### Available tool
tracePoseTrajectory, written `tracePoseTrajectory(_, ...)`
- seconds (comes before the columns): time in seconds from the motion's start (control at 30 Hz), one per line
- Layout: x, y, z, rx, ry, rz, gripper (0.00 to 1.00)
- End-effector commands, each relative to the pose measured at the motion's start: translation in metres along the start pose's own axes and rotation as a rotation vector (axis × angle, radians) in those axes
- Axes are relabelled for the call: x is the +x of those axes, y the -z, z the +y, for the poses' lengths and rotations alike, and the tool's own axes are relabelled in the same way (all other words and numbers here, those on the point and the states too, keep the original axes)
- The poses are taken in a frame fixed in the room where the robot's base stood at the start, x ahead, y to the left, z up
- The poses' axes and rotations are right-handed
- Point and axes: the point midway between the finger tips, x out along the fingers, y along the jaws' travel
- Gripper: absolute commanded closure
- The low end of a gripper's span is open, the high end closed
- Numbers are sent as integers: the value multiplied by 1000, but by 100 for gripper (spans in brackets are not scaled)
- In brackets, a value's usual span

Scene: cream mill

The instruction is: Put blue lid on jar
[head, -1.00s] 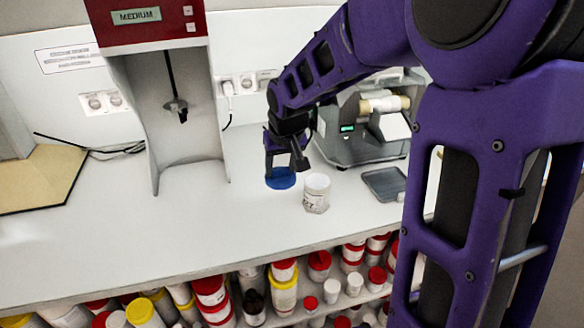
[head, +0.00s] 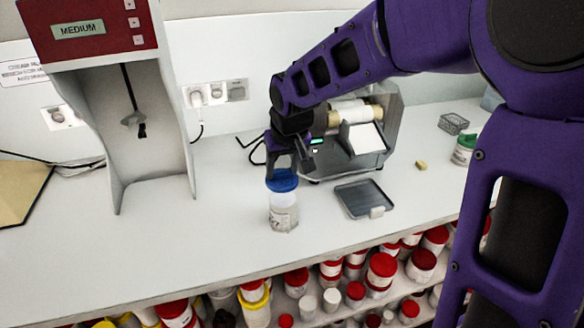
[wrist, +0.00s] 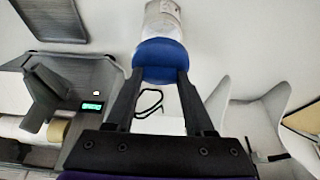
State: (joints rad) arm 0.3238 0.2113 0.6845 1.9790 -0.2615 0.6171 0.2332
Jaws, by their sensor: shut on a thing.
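The blue lid (head: 282,181) is held in my gripper (head: 284,171), with its fingers pointing down. The white jar (head: 283,213), with a printed label, stands upright on the bench right below the lid. In the head view the lid lines up with the jar's top and hides its rim. In the wrist view the lid (wrist: 160,60) sits between the fingertips of my gripper (wrist: 160,74), and the jar (wrist: 163,20) shows just beyond it. I cannot tell whether the lid rests on the rim or hangs slightly above it.
A grey tray (head: 355,201) lies right of the jar, with a label-printer-like machine (head: 362,140) behind it. A red-topped mixer (head: 92,30) stands left. The bench (head: 170,235) is clear at front left. Shelves of jars (head: 382,268) sit below its edge.

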Motion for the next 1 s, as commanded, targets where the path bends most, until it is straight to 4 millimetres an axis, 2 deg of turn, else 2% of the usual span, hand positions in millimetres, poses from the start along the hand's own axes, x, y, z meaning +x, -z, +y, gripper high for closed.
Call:
tracePoseTrajectory(0.27, 6, -2, -3, -5, 2, -1, 98)
tracePoseTrajectory(0.7, 38, -16, -3, -5, 2, 0, 98)
tracePoseTrajectory(1.0, 41, -17, -2, -5, 1, 0, 98)
